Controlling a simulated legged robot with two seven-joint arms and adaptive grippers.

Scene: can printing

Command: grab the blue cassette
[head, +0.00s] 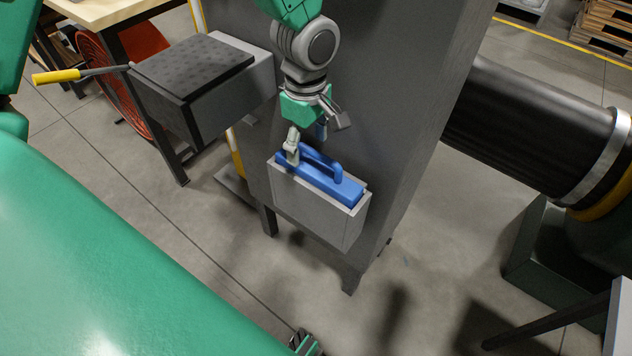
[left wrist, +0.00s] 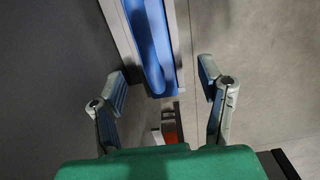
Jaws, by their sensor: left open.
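The blue cassette (head: 318,178), with a raised loop handle on top, sits in a grey open-topped holder (head: 312,208) on the side of a dark grey cabinet. My left gripper (head: 317,138) is open and empty at the cassette's far left end, pointing down. One finger overlaps that end in the head view; I cannot tell whether it touches. In the left wrist view the blue cassette (left wrist: 150,45) runs down from the top edge, ending between the lines of the spread fingers of my left gripper (left wrist: 162,84).
The dark grey cabinet (head: 415,100) rises right behind the holder. A grey box with a black textured top (head: 192,70) and a yellow-handled lever (head: 57,76) stand left. A large black cylinder (head: 535,115) lies right. Floor in front is open.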

